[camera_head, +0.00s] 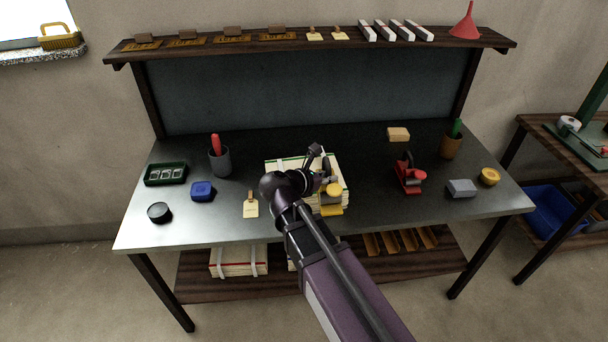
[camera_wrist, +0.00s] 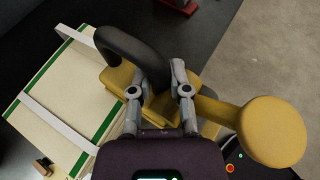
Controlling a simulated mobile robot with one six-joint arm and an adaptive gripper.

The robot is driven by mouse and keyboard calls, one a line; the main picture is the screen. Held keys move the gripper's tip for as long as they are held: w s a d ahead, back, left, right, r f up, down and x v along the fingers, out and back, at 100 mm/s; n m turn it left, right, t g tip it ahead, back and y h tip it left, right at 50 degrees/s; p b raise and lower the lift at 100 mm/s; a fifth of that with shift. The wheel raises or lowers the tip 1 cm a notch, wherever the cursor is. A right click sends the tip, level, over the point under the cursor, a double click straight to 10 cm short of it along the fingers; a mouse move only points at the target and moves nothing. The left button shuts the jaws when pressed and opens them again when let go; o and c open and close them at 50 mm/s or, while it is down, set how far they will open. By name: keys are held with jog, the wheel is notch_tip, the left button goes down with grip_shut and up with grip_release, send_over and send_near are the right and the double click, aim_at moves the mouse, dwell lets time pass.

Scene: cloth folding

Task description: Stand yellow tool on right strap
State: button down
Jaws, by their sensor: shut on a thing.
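My gripper (camera_wrist: 158,90) is shut on the yellow tool (camera_wrist: 271,132), which has a dark looped handle and a round yellow knob. In the head view the yellow tool (camera_head: 331,209) shows at the front right of the strapped paper stack (camera_head: 282,169), partly behind my gripper (camera_head: 325,181). In the wrist view the stack (camera_wrist: 62,85) lies to the left, with two pale straps across it. One strap (camera_wrist: 78,42) runs up to the tool and is partly covered by it; the other (camera_wrist: 58,122) is clear. I cannot tell whether the tool touches the stack.
A red tool (camera_head: 409,178) stands right of the stack. A tag (camera_head: 251,207), blue item (camera_head: 202,191), grey cup (camera_head: 220,162) and black puck (camera_head: 159,212) are left. A grey block (camera_head: 461,188) and yellow disc (camera_head: 489,177) are far right. Bare tabletop surrounds them.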

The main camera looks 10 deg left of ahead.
jog(key=w+a+f+b, duration=0.1)
jog(key=w, duration=1.3)
jog(key=shift+w+a+f, duration=0.15)
jog(key=shift+w, duration=0.2)
jog(key=shift+w+f+b, duration=0.3)
jog(key=shift+f+b, duration=0.65)
jog(key=shift+b, duration=0.1)
jog(key=shift+w+f+b, duration=0.3)
jog(key=shift+f+b, duration=0.6)
jog(key=shift+b, duration=0.1)
jog(key=c, duration=0.6)
grip_release()
jog(key=shift+f, duration=0.1)
jog(key=shift+a, duration=0.1)
